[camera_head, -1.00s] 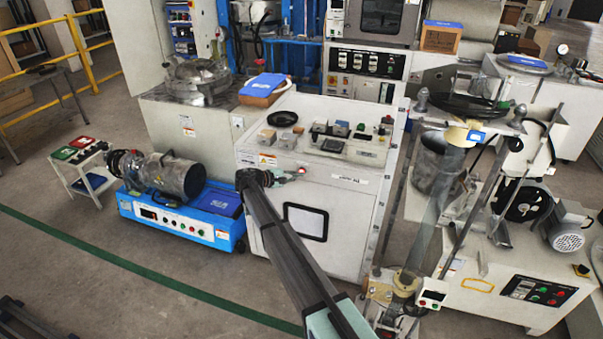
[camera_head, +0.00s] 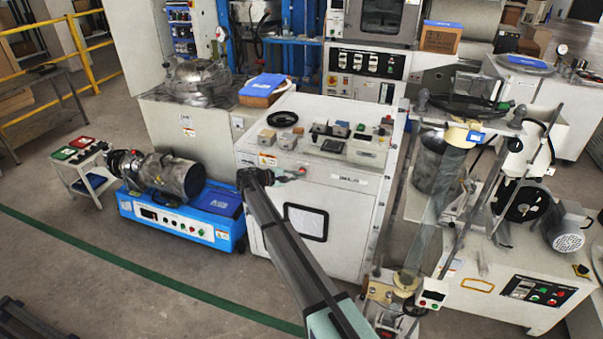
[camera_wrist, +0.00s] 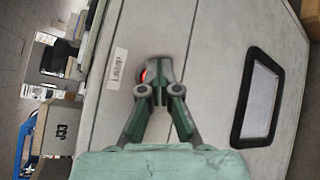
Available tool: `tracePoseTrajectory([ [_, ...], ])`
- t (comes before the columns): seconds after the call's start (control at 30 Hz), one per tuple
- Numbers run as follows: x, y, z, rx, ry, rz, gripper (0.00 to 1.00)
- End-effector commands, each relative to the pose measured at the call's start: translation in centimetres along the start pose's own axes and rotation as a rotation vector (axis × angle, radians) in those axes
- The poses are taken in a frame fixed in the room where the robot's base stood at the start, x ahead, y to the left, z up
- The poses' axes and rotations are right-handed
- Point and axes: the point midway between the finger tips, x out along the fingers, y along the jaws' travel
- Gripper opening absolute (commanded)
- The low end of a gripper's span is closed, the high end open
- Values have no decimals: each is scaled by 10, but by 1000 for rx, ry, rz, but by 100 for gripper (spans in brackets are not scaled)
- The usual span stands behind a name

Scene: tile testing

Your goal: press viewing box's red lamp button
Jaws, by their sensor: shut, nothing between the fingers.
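The viewing box is the white cabinet (camera_head: 350,200) in the middle of the head view, with a dark-framed window (camera_head: 306,222) on its front. The red lamp button (camera_head: 302,170) is on the upper front face in the head view. In the wrist view the red button (camera_wrist: 144,76) shows just left of my gripper's tips, partly hidden by them. My gripper (camera_wrist: 160,82) is shut and empty, its tips at the front panel over the button. In the head view my gripper (camera_head: 284,177) is at the panel just left of the button. Contact cannot be told.
Small blocks, a black ring (camera_head: 283,119) and instruments stand on the cabinet top. A blue-based machine (camera_head: 180,215) is to the left. A frame with a tall column (camera_head: 440,215) stands close on the right. Open floor lies in front at left.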

Motion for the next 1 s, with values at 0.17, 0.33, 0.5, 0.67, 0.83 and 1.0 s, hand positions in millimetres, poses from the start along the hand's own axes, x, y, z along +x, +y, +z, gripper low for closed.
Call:
tracePoseTrajectory([
  [0.17, 2, 1, -1, 0, 0, 0, 0],
  [0.33, 2, 1, -1, 0, 0, 0, 0],
  [0.5, 0, 0, 0, 0, 1, 1, 0],
  [0.67, -4, -3, 3, -1, 1, 1, 0],
  [0.83, -5, -4, 3, 0, 0, 0, 0],
  [1.0, -5, -4, 4, 0, 0, 0, 0],
])
